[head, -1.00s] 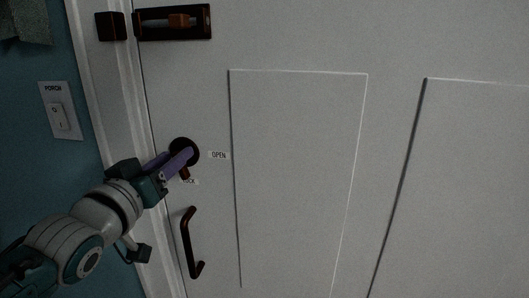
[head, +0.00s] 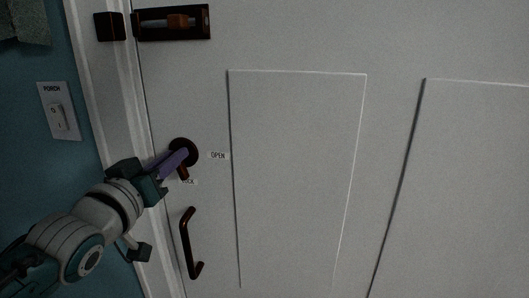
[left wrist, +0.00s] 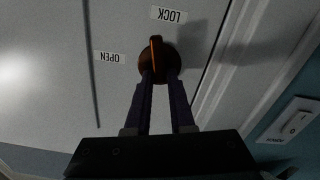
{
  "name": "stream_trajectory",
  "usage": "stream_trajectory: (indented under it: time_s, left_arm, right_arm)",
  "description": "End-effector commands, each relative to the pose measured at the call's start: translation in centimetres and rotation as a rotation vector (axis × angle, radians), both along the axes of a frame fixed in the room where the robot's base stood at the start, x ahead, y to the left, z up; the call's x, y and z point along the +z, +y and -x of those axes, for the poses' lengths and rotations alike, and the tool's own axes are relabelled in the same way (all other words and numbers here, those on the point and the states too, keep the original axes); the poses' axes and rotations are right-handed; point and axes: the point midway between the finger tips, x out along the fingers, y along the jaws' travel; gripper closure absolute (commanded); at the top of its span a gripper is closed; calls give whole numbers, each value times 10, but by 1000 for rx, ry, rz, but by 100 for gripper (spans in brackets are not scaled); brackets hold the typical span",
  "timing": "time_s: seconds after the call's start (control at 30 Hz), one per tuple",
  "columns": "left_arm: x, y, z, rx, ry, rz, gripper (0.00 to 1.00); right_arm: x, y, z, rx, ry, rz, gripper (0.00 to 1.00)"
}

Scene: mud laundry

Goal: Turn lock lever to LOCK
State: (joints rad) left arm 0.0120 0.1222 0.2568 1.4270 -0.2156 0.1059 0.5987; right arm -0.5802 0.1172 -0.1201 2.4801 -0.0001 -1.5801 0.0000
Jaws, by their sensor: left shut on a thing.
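The lock lever (head: 184,174) is a dark reddish-brown lever on a round plate (head: 190,149) on the white door. It points down toward the LOCK label (head: 189,182), and the OPEN label (head: 218,155) is to its right. In the left wrist view the lever (left wrist: 156,50) points up toward the upside-down LOCK label (left wrist: 168,15), with the OPEN label (left wrist: 109,58) to the left. My left gripper (head: 181,157) has purple fingers shut on the lever at its plate; the fingertips (left wrist: 160,78) partly cover the plate. My right gripper is out of view.
A curved door handle (head: 188,243) is below the lock. A slide bolt (head: 172,22) is at the top of the door. A PORCH light switch (head: 58,114) is on the blue wall at left, beyond the white door frame (head: 107,100). The door panels to the right are clear.

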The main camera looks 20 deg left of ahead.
Motion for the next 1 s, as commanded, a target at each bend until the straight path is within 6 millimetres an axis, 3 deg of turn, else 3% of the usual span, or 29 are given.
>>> stream_trajectory:
  time_s: [0.17,0.4,0.7,0.73,0.93,1.0]
  left_arm:
    - [1,0,0,0,9,-39,100]
    - [0,-2,0,0,61,-254,100]
    - [0,-2,0,0,67,-279,100]
    - [0,-2,0,0,67,-278,78]
    - [0,-2,0,0,67,-277,55]
    - [0,-2,0,0,67,-277,52]
  right_arm:
    - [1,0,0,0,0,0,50]
    - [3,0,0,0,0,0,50]
    - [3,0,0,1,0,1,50]
    - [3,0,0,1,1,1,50]
    - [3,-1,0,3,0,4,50]
    - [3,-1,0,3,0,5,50]
